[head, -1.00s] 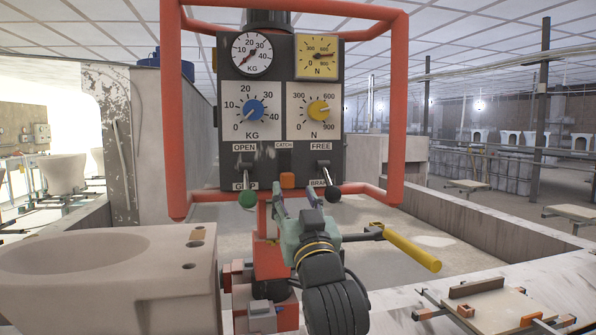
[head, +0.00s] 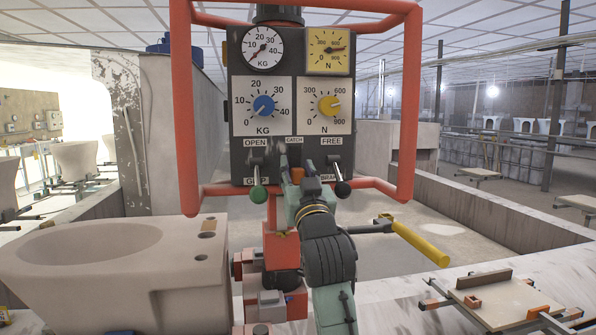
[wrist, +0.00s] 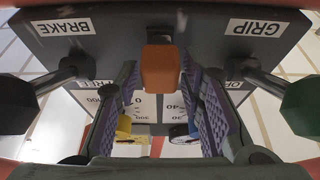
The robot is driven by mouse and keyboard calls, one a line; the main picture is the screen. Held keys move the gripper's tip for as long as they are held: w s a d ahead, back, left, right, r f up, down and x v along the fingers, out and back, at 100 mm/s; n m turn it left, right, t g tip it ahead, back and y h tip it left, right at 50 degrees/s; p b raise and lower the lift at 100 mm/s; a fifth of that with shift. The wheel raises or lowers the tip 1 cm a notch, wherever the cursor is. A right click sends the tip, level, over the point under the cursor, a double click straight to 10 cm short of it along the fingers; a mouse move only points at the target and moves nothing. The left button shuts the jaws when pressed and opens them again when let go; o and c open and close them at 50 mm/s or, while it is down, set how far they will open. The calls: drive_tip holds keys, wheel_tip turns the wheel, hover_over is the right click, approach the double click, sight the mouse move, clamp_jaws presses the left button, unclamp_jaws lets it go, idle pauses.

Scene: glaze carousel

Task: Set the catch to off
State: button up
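The catch (head: 297,175) is a small orange block low in the middle of the dark control panel (head: 291,151), below the CATCH label. In the wrist view the orange catch (wrist: 160,70) stands out between my two fingertips. My gripper (head: 298,168) is at the panel's lower middle and partly covers the catch in the head view. In the wrist view my gripper (wrist: 160,84) is open, one purple-padded finger on each side of the catch. Gaps show between the pads and the block. No off mark is readable near it.
A green-knobbed lever (head: 258,194) hangs left of my gripper by GRIP, and a black-knobbed lever (head: 342,189) right by BRAKE. A red tube frame (head: 411,100) surrounds the panel. A yellow handle (head: 420,244) sticks out lower right. A pale toilet bowl (head: 110,275) stands lower left.

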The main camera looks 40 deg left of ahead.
clamp_jaws()
idle(0.5)
